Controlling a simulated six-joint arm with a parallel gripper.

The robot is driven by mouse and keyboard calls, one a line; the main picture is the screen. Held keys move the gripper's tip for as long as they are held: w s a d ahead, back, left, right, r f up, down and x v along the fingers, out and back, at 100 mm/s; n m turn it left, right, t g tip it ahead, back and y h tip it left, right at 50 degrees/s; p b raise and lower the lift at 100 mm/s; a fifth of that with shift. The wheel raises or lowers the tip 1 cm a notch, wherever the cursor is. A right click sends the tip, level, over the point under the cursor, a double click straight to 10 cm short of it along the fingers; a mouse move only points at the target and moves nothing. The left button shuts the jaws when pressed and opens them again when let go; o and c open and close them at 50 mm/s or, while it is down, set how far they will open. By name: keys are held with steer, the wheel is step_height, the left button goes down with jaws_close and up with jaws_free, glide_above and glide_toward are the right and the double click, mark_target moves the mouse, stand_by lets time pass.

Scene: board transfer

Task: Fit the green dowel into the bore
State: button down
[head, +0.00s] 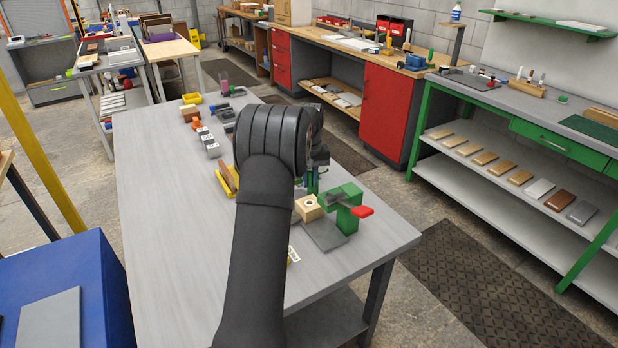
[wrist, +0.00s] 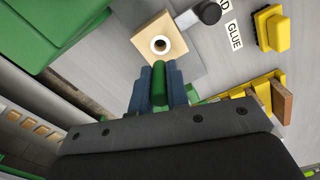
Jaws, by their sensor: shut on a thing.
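A light wooden block (head: 308,208) with a dark round bore in its top sits on a grey plate (head: 323,235) beside a green clamp (head: 345,215). In the wrist view the block (wrist: 145,30) lies just beyond my fingertips, with the bore facing the camera. My gripper (wrist: 159,84) has blue fingers shut on the green dowel (wrist: 159,92), one on each side of it. The dowel's end appears short of the bore and apart from the block in the picture; its height above the block cannot be told. In the head view my arm hides most of the gripper.
The green clamp (wrist: 62,28) with its red handle (head: 362,211) stands close beside the block. A yellow holder (wrist: 262,92) with wooden boards is on the other side. Several small items line the far table. The table's left part (head: 165,230) is clear.

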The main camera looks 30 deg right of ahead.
mark_target(310, 187)
steer(key=shift+f, duration=2.55)
steer(key=shift+f, duration=0.85)
steer(key=shift+r, duration=0.5)
steer(key=shift+f, duration=0.65)
stand_by(0.7)
steer(key=c, duration=1.3)
jaws_free()
step_height(310, 187, up, 18)
steer(key=shift+f, duration=0.15)
steer(key=shift+f, duration=0.1)
